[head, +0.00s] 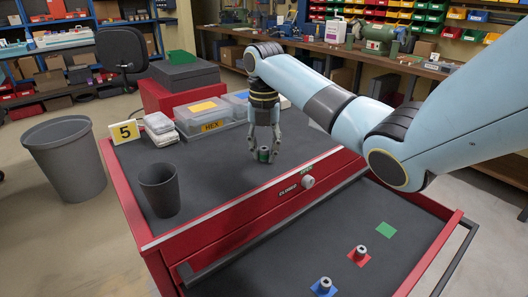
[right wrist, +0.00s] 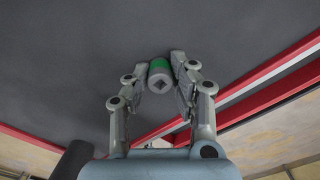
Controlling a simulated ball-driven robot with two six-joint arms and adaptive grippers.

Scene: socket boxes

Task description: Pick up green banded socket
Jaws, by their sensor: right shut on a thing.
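The green banded socket (head: 264,154) stands on the dark top of the red cabinet, near its front edge. My right gripper (head: 264,157) points down around it, with its fingers shut on the socket. In the right wrist view the socket (right wrist: 160,76) shows its green band and square drive hole, between the two fingertips of the right gripper (right wrist: 160,80). My left gripper is not in view.
The open drawer (head: 280,275) holds a red-based socket (head: 358,254), a blue-based socket (head: 324,286) and an empty green square (head: 386,230). A dark cup (head: 159,190), a "5" sign (head: 125,132) and a clear HEX box (head: 209,115) stand on the cabinet top.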

